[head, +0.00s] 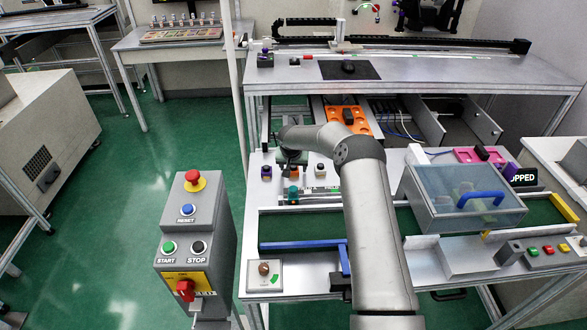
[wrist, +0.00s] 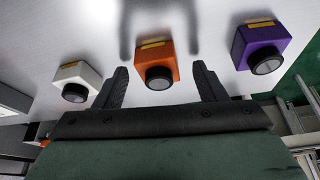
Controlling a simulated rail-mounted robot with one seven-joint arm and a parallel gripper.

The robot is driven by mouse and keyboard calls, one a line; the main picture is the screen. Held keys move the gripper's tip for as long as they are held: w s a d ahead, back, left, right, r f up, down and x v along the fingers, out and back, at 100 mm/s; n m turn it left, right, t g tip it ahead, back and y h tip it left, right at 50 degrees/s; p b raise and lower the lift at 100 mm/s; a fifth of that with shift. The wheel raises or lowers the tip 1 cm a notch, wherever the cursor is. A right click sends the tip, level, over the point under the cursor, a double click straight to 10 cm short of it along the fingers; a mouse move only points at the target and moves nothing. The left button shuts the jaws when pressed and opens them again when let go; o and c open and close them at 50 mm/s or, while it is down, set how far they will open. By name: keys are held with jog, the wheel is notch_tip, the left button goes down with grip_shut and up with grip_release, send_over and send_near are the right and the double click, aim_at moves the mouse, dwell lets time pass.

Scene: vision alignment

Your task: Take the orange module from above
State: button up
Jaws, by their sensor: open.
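The orange module (wrist: 155,60) is a small block with a yellow label and a round black lens-like end, in the middle of the wrist view. My gripper (wrist: 160,69) is open, with one black finger on each side of the module and a visible gap on both sides. It is not holding the module, and the height between them is hard to judge. In the head view the orange module (head: 293,174) shows small below the end of my arm, on the light table top; my fingers are mostly hidden there.
In the wrist view a white module (wrist: 77,76) sits left of the orange one and a purple module (wrist: 262,44) right. In the head view a green conveyor (head: 290,228), a transparent-lidded box (head: 463,190) and a raised shelf (head: 430,68) surround the work area.

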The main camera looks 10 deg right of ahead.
jog(key=shift+f, duration=0.15)
jog(key=c, duration=1.2)
jog(key=shift+o, duration=0.2)
